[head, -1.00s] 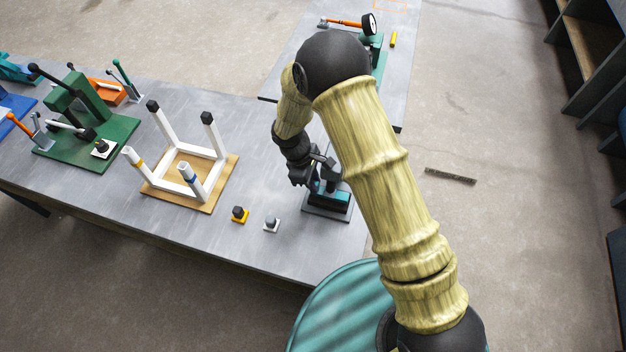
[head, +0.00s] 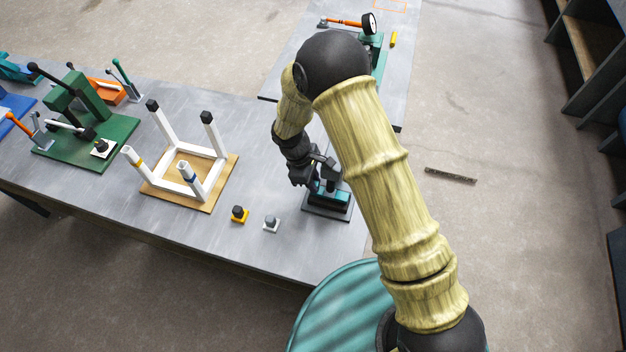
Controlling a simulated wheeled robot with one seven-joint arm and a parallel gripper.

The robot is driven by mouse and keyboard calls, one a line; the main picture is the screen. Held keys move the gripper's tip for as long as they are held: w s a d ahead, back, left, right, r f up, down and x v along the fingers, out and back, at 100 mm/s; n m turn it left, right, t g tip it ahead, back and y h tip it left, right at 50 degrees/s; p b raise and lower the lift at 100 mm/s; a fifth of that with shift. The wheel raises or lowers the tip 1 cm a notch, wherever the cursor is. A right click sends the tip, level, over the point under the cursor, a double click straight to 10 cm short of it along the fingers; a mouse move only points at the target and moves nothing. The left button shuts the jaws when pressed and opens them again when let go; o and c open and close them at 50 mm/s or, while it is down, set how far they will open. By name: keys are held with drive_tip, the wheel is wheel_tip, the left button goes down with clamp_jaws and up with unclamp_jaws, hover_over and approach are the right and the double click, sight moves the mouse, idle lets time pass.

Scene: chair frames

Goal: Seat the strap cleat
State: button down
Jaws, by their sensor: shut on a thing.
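My gripper (head: 311,178) is at the small teal fixture (head: 327,201) on the near right part of the bench. The fixture sits on a dark base plate (head: 318,215). The gripper is dark and points down and to the right, at the fixture's upper part. It is shut on a small dark part there. The part is mostly hidden by the fingers and too small to identify. I cannot make out the strap cleat for certain, nor whether it touches the fixture.
An upturned white chair frame (head: 203,152) stands on a tan board left of the fixture. A green press (head: 85,100) stands far left. My arm covers the area right of the fixture.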

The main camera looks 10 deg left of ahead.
drive_tip(key=shift+r, duration=0.1)
drive_tip(key=shift+w+r+p, duration=0.1)
drive_tip(key=shift+r+p, duration=0.6)
drive_tip(key=shift+r, duration=0.25)
drive_tip(key=shift+a+r+h, duration=0.1)
drive_tip(key=shift+a+h, duration=0.1)
drive_tip(key=shift+h, duration=0.1)
idle(0.5)
idle(0.5)
drive_tip(key=shift+w+r+p, duration=0.1)
drive_tip(key=shift+r+p, duration=0.55)
drive_tip(key=shift+r, duration=0.35)
